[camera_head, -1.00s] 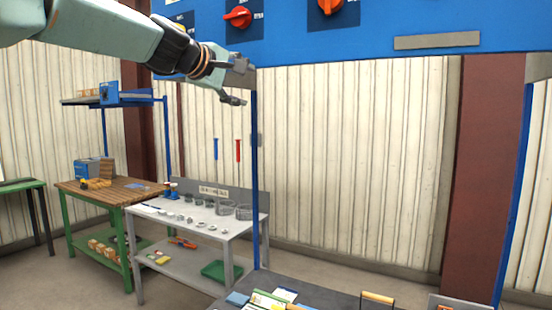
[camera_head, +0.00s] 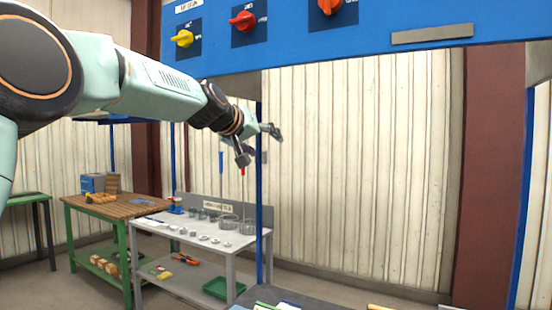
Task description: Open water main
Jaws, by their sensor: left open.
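A blue panel (camera_head: 290,45) crosses the top of the view. On it are a yellow knob (camera_head: 182,38), a red knob (camera_head: 243,20) and an orange-red knob (camera_head: 330,6) cut by the top edge. Their labels are too small to read surely, so I cannot tell which one is the water main. My left gripper (camera_head: 257,144) is open and empty, below the panel and lower than the red knob, touching none of the knobs. My right gripper is out of view.
A grey table (camera_head: 190,236) with small metal parts and dishes stands behind, beside a wooden bench (camera_head: 110,207). A blue post (camera_head: 259,200) drops from the panel behind my gripper. A blank grey plate (camera_head: 431,34) is on the panel's right.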

